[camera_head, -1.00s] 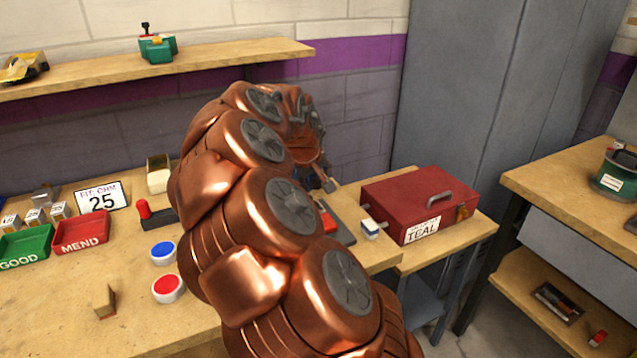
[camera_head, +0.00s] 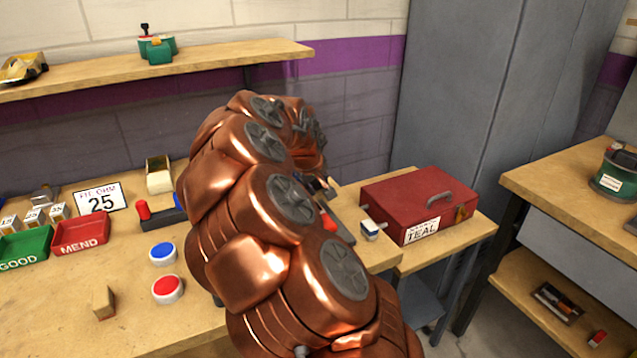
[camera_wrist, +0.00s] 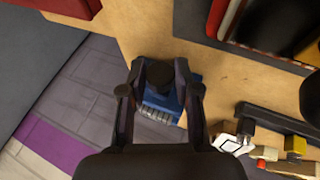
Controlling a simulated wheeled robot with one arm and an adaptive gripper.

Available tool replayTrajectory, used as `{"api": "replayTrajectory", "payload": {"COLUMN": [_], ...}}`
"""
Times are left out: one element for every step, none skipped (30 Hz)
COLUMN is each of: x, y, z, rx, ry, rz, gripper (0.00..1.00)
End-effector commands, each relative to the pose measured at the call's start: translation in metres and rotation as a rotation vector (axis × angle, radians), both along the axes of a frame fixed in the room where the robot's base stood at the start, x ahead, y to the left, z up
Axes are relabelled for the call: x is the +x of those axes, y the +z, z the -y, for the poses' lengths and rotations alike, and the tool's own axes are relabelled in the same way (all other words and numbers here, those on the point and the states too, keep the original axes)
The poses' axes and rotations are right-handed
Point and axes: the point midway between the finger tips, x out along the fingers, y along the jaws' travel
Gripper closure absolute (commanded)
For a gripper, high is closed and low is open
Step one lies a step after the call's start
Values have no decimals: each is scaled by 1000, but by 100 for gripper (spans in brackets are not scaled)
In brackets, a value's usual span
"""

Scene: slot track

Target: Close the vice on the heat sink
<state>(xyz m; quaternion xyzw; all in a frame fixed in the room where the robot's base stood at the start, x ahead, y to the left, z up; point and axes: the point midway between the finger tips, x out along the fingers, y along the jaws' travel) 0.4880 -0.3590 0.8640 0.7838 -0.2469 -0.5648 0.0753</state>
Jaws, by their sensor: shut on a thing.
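The blue vice (camera_wrist: 166,103) sits on the bench by its edge in the wrist view. A dark round knob (camera_wrist: 159,74) rises on it between my fingers. My gripper (camera_wrist: 160,72) is shut on this knob, with one finger on each side. A pale ribbed strip (camera_wrist: 153,113) shows at the vice's lower side; I cannot tell if it is the heat sink. The gap between the vice jaws is not clear. In the head view my copper arm covers most of the vice and gripper.
A red toolbox (camera_head: 415,203) marked TEAL stands at the right. Blue (camera_head: 162,252) and red (camera_head: 167,287) buttons, a green GOOD tray (camera_head: 24,243) and a red MEND tray (camera_head: 80,237) are left of my arm. The front left bench is mostly clear.

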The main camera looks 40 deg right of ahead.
Motion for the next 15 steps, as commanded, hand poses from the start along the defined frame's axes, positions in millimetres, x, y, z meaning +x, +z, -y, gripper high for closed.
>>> {"api": "replayTrajectory", "payload": {"x": [0, 0, 0, 0, 0, 0, 0, 0, 0, 0, 0, -1, -1, -1, -1], "y": [0, 0, 0, 0, 0, 0, 0, 1, 1, 1, 1, 1, 1, 1, 1], "z": [0, 0, 0, 0, 0, 8, 5, 4, 3, 3, 3, 2, 2, 2, 2], "rx": [-1, -1, -1, -1, -1, 0, -1, -3, -2, -2, -3, -2, -2, -2, -1], "ry": [0, 0, 0, 0, 0, -2, 0, 1, 0, 0, -1, -1, -2, -2, -2], "rz": [1, 1, 1, 1, 1, 1, 1, 1, 1, 1, 2, 2, 1, 1, 2], "gripper": [89, 92, 96, 100, 100, 100, 100, 100, 100, 100, 100, 100, 100, 100, 100]}}
